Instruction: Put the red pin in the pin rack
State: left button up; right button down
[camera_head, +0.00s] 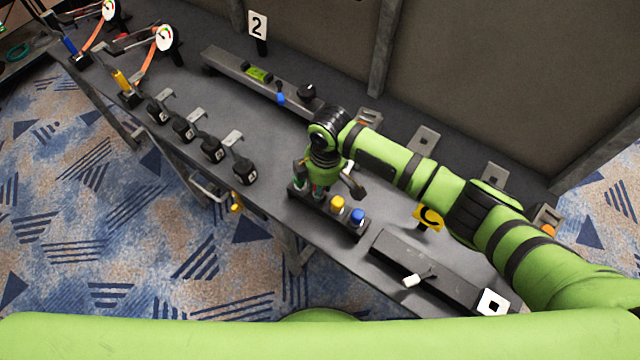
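The pin rack (350,231) is a dark block at the front edge of the grey bench. A yellow pin (337,202) and a blue pin (357,215) stand upright in its right part. My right gripper (326,189) points down over the rack's left part. Its fingers look spread apart. A small bit of red, apparently the red pin (319,191), shows beneath it, mostly hidden. I cannot tell whether its foot is seated in the rack. A green patch at the rack's left end is partly hidden by the gripper. My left gripper is out of view.
Several black numbered weights (213,148) line the bench's front edge to the left. A long grey bar with a green level (258,74) lies behind. A dark panel with a white handle (412,281) and a yellow sign (428,218) are at right.

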jog(key=shift+f, duration=0.3)
jog(key=shift+f+b, duration=0.35)
jog(key=shift+f, duration=0.1)
jog(key=shift+c, duration=2)
grip_release()
notch_tip(320, 180, up, 7)
jog(key=p, duration=0.7)
jog(key=shift+p, duration=0.3)
